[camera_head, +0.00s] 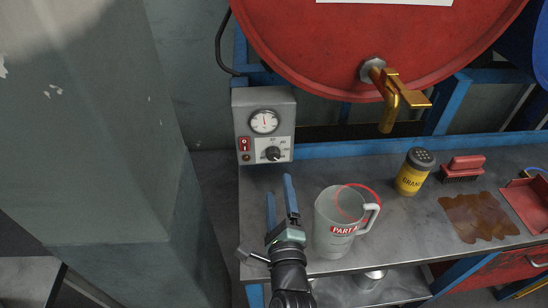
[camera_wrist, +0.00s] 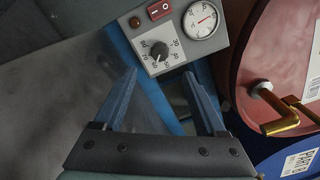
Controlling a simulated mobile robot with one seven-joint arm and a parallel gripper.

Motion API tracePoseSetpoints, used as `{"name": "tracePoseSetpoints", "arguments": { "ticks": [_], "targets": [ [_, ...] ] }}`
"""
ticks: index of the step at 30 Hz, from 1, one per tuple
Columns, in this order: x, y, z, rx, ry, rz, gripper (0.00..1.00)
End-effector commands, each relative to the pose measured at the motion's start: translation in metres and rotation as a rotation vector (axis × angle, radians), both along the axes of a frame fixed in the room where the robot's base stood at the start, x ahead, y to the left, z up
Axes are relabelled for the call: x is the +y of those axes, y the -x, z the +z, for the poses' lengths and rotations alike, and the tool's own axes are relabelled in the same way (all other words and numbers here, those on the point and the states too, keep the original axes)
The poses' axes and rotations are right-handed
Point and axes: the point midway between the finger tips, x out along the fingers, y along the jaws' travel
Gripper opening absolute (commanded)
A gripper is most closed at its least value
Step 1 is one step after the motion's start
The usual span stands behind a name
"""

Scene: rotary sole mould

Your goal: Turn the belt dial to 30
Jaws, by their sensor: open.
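The belt dial, a black knob (camera_head: 272,153), sits on a light plate at the lower front of a grey control box (camera_head: 240,103). In the wrist view the dial (camera_wrist: 159,50) shows beyond my fingertips, with numbers around it; its exact setting is too small to read. My gripper (camera_head: 279,186) is open and empty, below and in front of the dial, not touching it. In the wrist view my gripper's two blue fingers (camera_wrist: 160,75) are spread apart, with the dial beyond and between them.
A round gauge (camera_head: 264,121) and red switch (camera_head: 244,143) are on the box. A grey jug (camera_head: 327,243) stands on the bench right of my gripper. A red drum (camera_head: 310,45) with a brass tap (camera_head: 391,100) is above. A yellow shaker (camera_head: 410,180) and brown spill (camera_head: 478,217) are further right.

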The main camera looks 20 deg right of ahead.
Motion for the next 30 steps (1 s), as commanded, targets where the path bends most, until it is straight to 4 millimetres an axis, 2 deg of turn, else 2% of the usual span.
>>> {"name": "tracePoseSetpoints", "arguments": {
  "ticks": [6, 15, 21, 30],
  "targets": [
    [-0.011, -0.04, -0.002, -0.003, 0.002, 0.0, 0.73],
    [-0.024, -0.084, -0.001, 0.0, 0.003, 0.002, 0.73],
    [-0.028, -0.097, 0.0, 0.0, 0.004, 0.0, 0.73],
    [-0.028, -0.099, 0.001, 0.001, 0.004, 0.001, 0.73]
  ]
}}
